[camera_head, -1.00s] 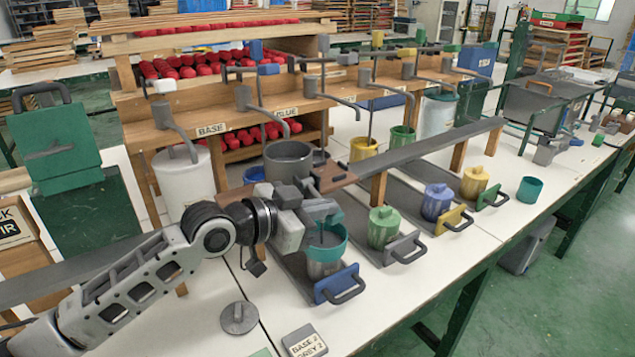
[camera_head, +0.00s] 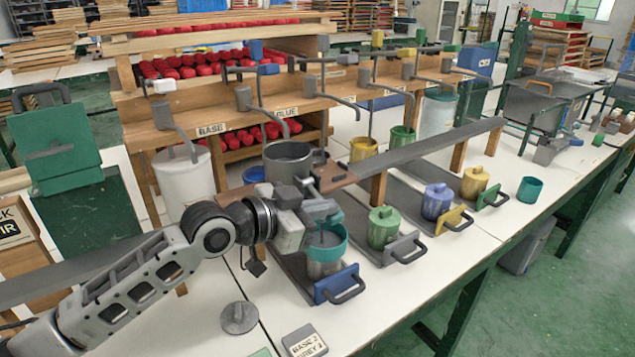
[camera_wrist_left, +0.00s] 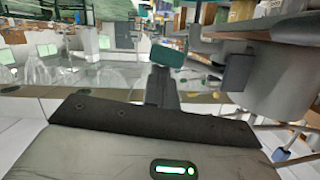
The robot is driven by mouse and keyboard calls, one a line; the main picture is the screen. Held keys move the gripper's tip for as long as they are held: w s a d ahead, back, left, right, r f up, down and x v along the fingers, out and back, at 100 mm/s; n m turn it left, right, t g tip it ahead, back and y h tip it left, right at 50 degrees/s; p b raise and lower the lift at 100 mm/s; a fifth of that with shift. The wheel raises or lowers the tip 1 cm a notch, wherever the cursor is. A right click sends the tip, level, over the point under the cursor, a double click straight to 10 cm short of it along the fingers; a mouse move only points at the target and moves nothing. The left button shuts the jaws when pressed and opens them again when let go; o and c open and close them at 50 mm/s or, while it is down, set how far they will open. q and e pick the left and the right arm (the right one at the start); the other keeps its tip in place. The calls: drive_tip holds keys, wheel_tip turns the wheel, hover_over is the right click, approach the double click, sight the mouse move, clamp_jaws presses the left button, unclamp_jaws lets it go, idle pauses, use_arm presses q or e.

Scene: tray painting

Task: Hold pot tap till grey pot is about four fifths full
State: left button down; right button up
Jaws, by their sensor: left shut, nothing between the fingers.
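A large grey vessel (camera_head: 288,158) stands on a brown raised board, and its side shows at the upper right of the left wrist view (camera_wrist_left: 285,75). Below it, the grey pot (camera_head: 323,269) stands on the slide with the blue front, with a teal funnel-like collar (camera_head: 330,250) on top. My left gripper (camera_head: 322,211) is shut and empty, just above the collar and beside the large vessel. Its shut teal-tipped fingers show in the wrist view (camera_wrist_left: 167,56). The pot tap is largely hidden by the gripper; contact cannot be told. The level in the grey pot is not visible.
A grey lid (camera_head: 239,317) and a labelled block (camera_head: 303,341) lie on the near table. Green (camera_head: 382,227), blue (camera_head: 437,201) and yellow (camera_head: 474,182) lidded pots stand on slides to the right. A white bucket (camera_head: 184,180) stands behind my arm.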

drive_tip(key=shift+r, duration=0.1)
use_arm(q)
wheel_tip(320, 180, up, 5)
drive_tip(key=p, duration=0.5)
drive_tip(key=s+f+b+v, duration=0.1)
drive_tip(key=b+v, duration=0.1)
drive_tip(key=v, duration=0.8)
drive_tip(key=shift+d, duration=0.25)
use_arm(e)
drive_tip(key=shift+s+d+r, duration=0.2)
drive_tip(key=shift+r, duration=0.2)
use_arm(q)
drive_tip(key=shift+w+f, duration=0.1)
